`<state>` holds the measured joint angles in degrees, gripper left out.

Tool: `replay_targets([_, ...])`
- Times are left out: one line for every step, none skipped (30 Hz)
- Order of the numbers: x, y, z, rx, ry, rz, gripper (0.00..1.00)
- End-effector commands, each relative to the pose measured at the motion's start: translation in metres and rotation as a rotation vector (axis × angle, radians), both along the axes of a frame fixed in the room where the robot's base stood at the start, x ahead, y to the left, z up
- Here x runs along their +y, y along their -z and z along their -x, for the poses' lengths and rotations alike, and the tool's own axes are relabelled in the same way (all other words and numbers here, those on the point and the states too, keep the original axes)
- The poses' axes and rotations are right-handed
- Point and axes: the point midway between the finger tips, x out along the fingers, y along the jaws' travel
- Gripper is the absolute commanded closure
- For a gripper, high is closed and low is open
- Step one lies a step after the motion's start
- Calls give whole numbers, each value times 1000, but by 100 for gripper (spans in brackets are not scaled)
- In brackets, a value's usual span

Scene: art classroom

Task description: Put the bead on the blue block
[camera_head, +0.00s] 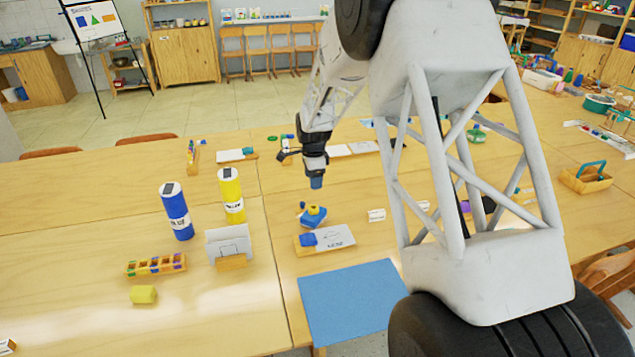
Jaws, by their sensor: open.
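A small yellow rounded thing, which looks like the bead (313,210), shows against the top of a blue block (314,220) on the table near the middle. It appears to rest on the block, but the contact is too small to be sure of. Another small blue piece (308,240) sits on a wooden holder just in front. My gripper (316,185) points down above and slightly behind the bead, apart from it. It is open, with a blue tip at its lower end; the individual fingers are hard to make out.
A blue mat (350,300) lies at the front edge. A white card (335,237) lies beside the blue piece. Blue (177,212) and yellow (232,196) bottles, a card holder (231,262), a bead tray (155,265) and a yellow block (143,295) stand left.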

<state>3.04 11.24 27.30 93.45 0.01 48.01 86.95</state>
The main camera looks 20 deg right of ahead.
Motion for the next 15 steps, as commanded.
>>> replay_targets([0, -1, 0, -1, -2, 0, 37])
replay_targets([0, -2, 1, -1, -4, 0, 37])
replay_targets([0, -4, 2, -2, -8, 0, 37])
replay_targets([1, -5, 3, -3, -13, 0, 37])
replay_targets([1, -8, 5, -4, -20, 0, 37])
replay_targets([1, -11, 8, -6, -30, 1, 37])
replay_targets([2, -15, 11, -7, -39, 1, 37])
replay_targets([2, -19, 14, -10, -51, 1, 37])
replay_targets([3, -25, 19, -13, -68, 1, 37])
replay_targets([3, -30, 23, -15, -83, 2, 37])
replay_targets([4, -36, 28, -18, -100, 2, 37])
replay_targets([5, -44, 34, -22, -125, 3, 37])
replay_targets([6, -50, 40, -24, -144, 4, 37])
replay_targets([6, -57, 46, -28, -165, 4, 37])
replay_targets([7, -66, 55, -32, -195, 6, 37])
